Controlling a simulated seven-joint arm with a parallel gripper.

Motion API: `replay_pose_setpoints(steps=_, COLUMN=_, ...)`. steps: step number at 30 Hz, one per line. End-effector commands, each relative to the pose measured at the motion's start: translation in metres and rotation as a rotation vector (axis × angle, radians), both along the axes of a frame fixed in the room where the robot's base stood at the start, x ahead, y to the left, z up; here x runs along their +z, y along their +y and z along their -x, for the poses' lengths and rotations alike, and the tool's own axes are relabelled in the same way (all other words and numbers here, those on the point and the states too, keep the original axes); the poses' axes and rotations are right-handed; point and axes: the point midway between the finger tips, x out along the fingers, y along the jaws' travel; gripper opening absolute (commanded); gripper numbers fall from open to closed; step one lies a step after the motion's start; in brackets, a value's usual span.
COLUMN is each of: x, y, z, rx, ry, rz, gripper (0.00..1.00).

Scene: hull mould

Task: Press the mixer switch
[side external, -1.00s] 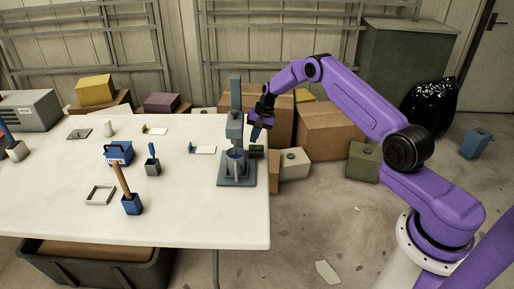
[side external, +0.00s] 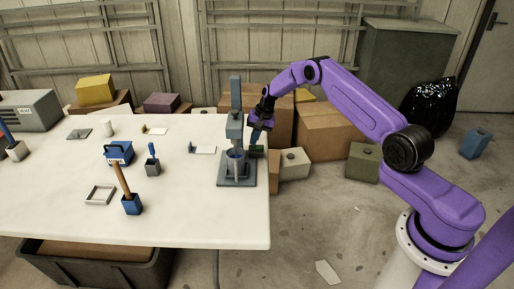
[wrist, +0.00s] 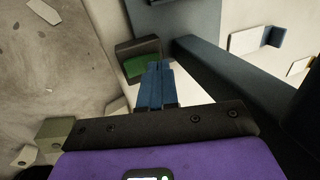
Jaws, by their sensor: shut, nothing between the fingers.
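The mixer (side external: 236,112) is a blue-grey stand with a tall column and a flat base at the table's right edge. A cup (side external: 236,163) stands on its base under the head. The green mixer switch (side external: 257,150) sits in a dark housing at the right side of the mixer. The switch also shows in the wrist view (wrist: 142,65), partly covered by my fingers. My gripper (side external: 255,142) is shut and empty, its blue fingertips (wrist: 157,68) pointing down at the switch. I cannot tell whether they touch it.
The mixer column (wrist: 235,80) runs close beside my fingers in the wrist view. Cardboard boxes (side external: 330,130) stand behind on the floor.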

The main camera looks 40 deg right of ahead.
Motion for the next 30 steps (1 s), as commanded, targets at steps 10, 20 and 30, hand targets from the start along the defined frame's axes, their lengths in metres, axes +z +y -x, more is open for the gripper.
replay_pose_setpoints(steps=10, x=-0.005, y=0.0, z=0.0, rx=0.0, ry=0.0, rz=0.0, gripper=0.0)
replay_pose_setpoints(steps=20, x=-0.009, y=0.0, z=0.0, rx=0.0, ry=0.0, rz=0.0, gripper=0.0)
replay_pose_setpoints(steps=30, x=-0.013, y=0.0, z=0.0, rx=0.0, ry=0.0, rz=0.0, gripper=0.0)
